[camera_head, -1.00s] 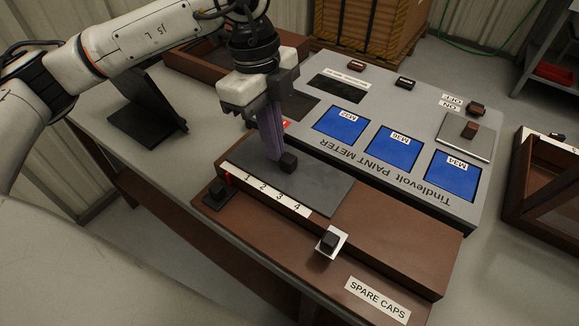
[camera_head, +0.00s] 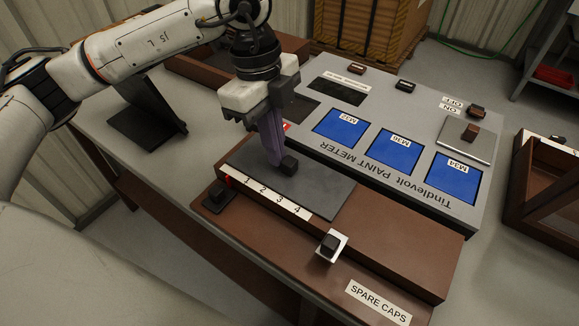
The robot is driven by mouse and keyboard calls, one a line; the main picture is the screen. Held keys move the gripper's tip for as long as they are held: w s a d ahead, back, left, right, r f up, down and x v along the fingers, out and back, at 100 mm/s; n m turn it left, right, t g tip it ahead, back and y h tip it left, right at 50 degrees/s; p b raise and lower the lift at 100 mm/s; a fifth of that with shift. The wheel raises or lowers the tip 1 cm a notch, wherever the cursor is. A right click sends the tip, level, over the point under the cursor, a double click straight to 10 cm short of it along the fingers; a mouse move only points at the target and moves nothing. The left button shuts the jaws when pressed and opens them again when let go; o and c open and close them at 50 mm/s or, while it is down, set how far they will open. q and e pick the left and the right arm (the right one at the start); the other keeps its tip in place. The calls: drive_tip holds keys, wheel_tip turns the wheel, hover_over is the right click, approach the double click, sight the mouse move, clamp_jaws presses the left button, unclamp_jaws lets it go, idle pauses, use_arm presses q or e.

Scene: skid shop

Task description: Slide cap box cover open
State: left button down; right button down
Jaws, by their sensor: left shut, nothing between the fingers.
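The cap box cover (camera_head: 318,191) is a dark grey flat plate with a small black knob (camera_head: 288,166). It lies on the brown cap box (camera_head: 390,250), towards its left end. A white strip (camera_head: 272,193) numbered 1 to 4 runs along the cover's near edge, with a red mark (camera_head: 229,181) near the 1. My left gripper (camera_head: 274,160) points down with its purple-grey fingers shut and empty. Its fingertips are close against the knob's left side; I cannot tell if they touch. My right gripper is not in view.
The grey paint meter (camera_head: 400,195) with blue panels stands behind the box. A black knob on a white plate (camera_head: 331,245) and a SPARE CAPS label (camera_head: 378,301) are at the front. A dark stand (camera_head: 148,113) is at left. A brown tray (camera_head: 545,185) is at right.

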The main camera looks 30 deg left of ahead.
sight(295, 163)
use_arm(q)
drive_tip(key=shift+s+d, duration=0.15)
drive_tip(key=shift+d, duration=0.7)
drive_tip(key=shift+s+d, duration=0.1)
drive_tip(key=shift+d, duration=0.9)
drive_tip(key=shift+s+d+p, duration=0.15)
drive_tip(key=shift+d+p, duration=0.05)
drive_tip(key=shift+d, duration=0.6)
drive_tip(key=shift+s+d+p, duration=0.1)
drive_tip(key=shift+d+p, duration=0.1)
drive_tip(key=shift+d, duration=0.65)
drive_tip(key=shift+s+d, duration=0.15)
drive_tip(key=shift+d, duration=0.7)
drive_tip(key=shift+s+d, duration=0.1)
drive_tip(key=shift+d, duration=0.8)
drive_tip(key=shift+s+d, duration=0.15)
drive_tip(key=shift+d, duration=0.7)
drive_tip(key=shift+s+d, duration=0.1)
drive_tip(key=shift+d, duration=0.8)
